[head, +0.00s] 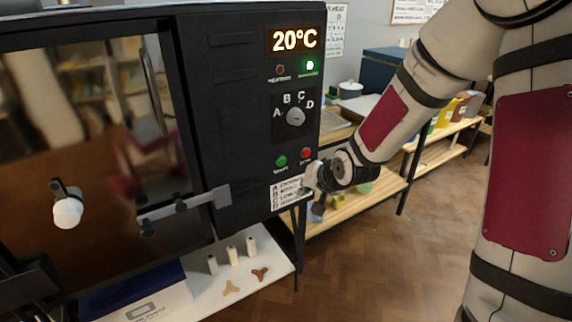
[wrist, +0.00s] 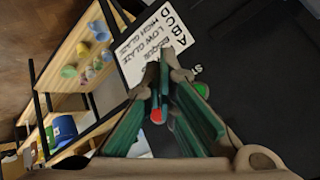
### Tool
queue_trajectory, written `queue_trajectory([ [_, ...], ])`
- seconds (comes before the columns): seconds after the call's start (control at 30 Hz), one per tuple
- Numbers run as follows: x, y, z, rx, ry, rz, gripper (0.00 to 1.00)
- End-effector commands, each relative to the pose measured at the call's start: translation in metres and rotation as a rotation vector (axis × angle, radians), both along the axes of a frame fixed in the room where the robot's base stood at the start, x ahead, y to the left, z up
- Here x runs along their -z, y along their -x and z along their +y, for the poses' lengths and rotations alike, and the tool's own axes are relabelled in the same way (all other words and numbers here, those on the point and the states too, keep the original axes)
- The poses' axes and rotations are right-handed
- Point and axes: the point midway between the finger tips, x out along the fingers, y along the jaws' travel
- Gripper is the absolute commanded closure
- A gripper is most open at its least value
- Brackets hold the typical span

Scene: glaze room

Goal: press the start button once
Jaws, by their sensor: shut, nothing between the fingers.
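The green start button (head: 281,161) is on the kiln's black control panel (head: 240,110), left of the red button (head: 306,153). My gripper (head: 310,181) is shut and empty, just below the red button and right of the green one, in front of the label card. In the wrist view the shut fingertips (wrist: 162,72) lie over the label card; the green button (wrist: 202,90) shows to their right, and the red button (wrist: 157,116) shows by the fingers. I see no clear contact with either button.
The display (head: 294,40) reads 20°C, and a green lamp (head: 310,65) is lit below it. The A–D dial (head: 296,116) is above the buttons. The label card (head: 287,192) is below them. A wooden shelf (head: 345,208) stands behind; open floor lies right.

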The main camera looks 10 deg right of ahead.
Motion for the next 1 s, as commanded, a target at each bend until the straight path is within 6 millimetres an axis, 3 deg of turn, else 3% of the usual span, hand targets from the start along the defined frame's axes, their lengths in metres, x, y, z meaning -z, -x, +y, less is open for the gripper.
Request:
queue_trajectory([
  [0.47,0.001,-0.007,0.002,0.001,-0.001,-0.003,1.00],
  [1.0,0.002,-0.069,0.022,0.000,-0.002,-0.002,1.00],
])
